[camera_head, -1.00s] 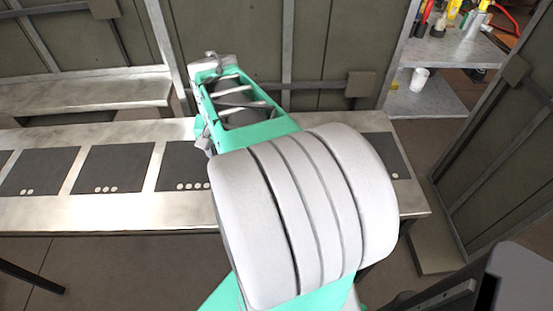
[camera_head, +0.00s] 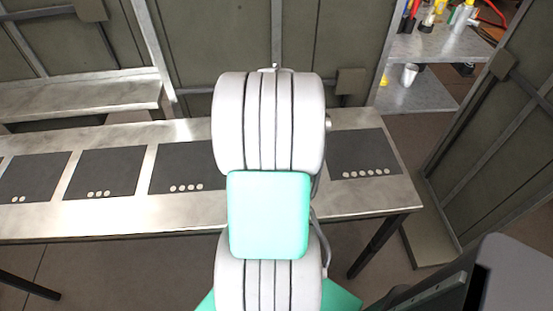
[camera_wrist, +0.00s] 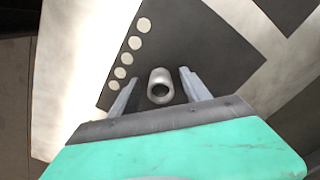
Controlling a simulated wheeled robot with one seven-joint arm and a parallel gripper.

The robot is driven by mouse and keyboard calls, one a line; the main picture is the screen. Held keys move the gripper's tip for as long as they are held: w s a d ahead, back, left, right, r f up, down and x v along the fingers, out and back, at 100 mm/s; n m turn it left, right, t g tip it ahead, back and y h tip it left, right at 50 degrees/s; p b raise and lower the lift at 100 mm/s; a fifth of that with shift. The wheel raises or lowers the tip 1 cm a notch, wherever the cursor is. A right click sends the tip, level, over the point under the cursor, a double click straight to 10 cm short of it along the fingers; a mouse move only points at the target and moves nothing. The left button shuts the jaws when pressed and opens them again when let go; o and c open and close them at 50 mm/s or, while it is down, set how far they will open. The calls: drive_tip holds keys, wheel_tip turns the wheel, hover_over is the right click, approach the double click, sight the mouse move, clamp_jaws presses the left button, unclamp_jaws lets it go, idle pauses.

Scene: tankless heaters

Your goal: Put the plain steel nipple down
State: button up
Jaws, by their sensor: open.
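The plain steel nipple (camera_wrist: 160,86) is a short grey tube with its open end facing the camera in the wrist view. It is over a dark square pad (camera_wrist: 185,35) marked with a row of several pale dots. My gripper (camera_wrist: 157,88) is open, with one finger on each side of the nipple and a visible gap at both sides. I cannot tell for sure whether the nipple touches the pad. In the head view my arm hides the gripper and the nipple.
A long metal bench (camera_head: 100,218) carries a row of dark dotted pads, including one at the right end (camera_head: 362,150). A metal shelf (camera_head: 440,45) with bottles and a white cup (camera_head: 409,73) stands at the back right. Wall panels rise close behind the bench.

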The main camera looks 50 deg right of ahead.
drive_tip(key=shift+c, duration=0.4)
clamp_jaws()
drive_tip(key=shift+r, duration=0.1)
